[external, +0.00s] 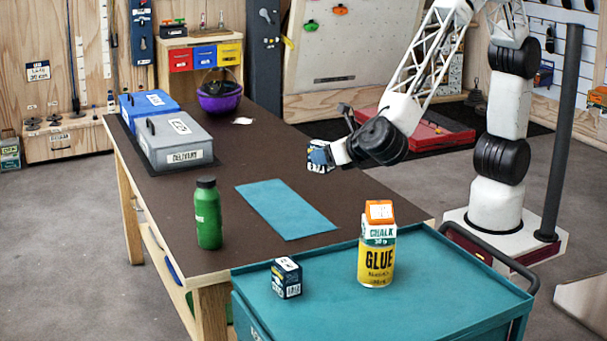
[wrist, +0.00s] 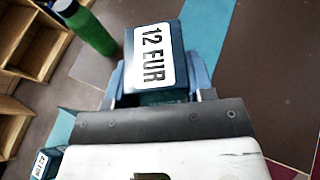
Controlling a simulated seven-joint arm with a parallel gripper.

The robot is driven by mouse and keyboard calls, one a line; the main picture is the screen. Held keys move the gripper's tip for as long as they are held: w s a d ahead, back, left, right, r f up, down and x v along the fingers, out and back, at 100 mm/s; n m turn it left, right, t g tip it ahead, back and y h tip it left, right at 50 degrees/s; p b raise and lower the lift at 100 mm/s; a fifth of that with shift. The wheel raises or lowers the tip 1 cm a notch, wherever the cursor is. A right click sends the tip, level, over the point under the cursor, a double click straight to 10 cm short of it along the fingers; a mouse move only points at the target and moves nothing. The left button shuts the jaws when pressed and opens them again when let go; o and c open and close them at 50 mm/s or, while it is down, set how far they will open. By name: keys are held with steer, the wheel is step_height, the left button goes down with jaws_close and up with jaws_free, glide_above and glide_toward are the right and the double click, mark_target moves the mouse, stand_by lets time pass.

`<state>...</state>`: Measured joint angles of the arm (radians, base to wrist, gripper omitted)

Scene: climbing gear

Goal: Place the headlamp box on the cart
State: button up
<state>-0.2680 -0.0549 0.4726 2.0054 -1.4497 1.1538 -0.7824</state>
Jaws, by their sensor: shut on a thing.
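A small dark blue box with a white label, which I take as the headlamp box (external: 317,158), is held between the fingers of my gripper (external: 332,153), over the right edge of the brown table. In the wrist view the box (wrist: 154,56) shows a white "12 EUR" label, with a pale blue finger on each side. How high it is above the table is hard to tell. The teal cart (external: 330,312) stands at the front. A similar small dark blue box (external: 287,279) stands on it toward the left.
A yellow glue bottle (external: 377,262) with an orange and white chalk pack (external: 380,220) on top stands on the cart. A green bottle (external: 208,215) and a blue mat (external: 285,209) are on the table. The cart's right part is clear.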

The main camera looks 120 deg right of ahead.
steer(key=w+a+n+t+y, duration=0.1)
steer(key=w+a, duration=0.6)
steer(key=a, duration=0.5)
steer(key=w+a+n+t+y, duration=0.1)
steer(key=w+a, duration=0.5)
steer(key=a, duration=0.7)
steer(key=w+a+n+t, duration=0.2)
steer(key=w+a, duration=0.5)
steer(key=a, duration=0.5)
steer(key=shift+s+f, duration=0.1)
steer(key=shift+f, duration=2.7)
steer(key=shift+f, duration=0.1)
steer(key=shift+f, duration=3.05)
steer(key=shift+f, duration=1.85)
steer(key=shift+f, duration=0.15)
